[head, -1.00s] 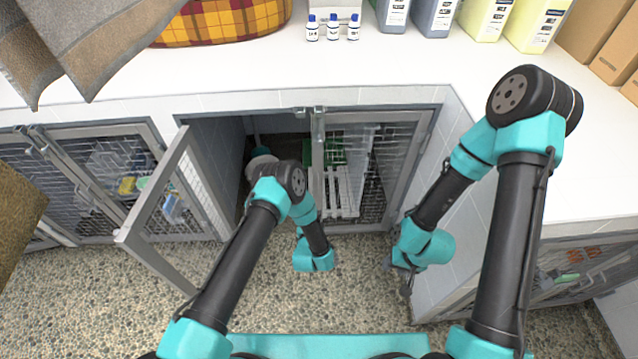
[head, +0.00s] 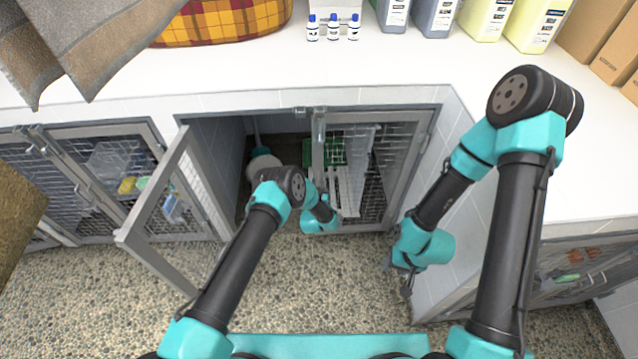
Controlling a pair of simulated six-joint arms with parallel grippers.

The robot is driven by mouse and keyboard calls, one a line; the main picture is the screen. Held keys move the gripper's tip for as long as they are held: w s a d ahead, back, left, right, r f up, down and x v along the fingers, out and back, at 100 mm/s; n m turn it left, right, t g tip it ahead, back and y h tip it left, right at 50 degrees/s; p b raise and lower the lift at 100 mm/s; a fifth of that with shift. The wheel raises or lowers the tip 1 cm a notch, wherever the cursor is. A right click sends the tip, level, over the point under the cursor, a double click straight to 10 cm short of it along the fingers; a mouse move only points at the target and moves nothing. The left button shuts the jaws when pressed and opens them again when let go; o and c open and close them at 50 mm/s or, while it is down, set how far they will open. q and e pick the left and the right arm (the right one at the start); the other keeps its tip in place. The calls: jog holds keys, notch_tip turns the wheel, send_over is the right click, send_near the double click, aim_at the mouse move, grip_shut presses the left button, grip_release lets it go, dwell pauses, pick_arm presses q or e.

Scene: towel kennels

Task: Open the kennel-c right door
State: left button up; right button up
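The middle kennel has its left door (head: 157,205) swung wide open toward me. Its right door (head: 407,160) is a grey frame with wire mesh and stands shut. The latch hardware (head: 318,128) is at the top of that door's left edge. My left gripper (head: 322,219) is low in front of the kennel opening, by the lower left part of the right door. Its fingers are hidden behind its teal body, and I cannot tell whether it touches the door. My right gripper (head: 398,277) hangs low near the right side wall, apart from the door, its small dark fingers unclear.
Another mesh kennel (head: 100,170) is at left. The pebbled floor (head: 300,285) in front is clear.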

pick_arm(q)
jog(key=shift+w, duration=0.55)
jog(key=shift+c, duration=0.5)
grip_shut()
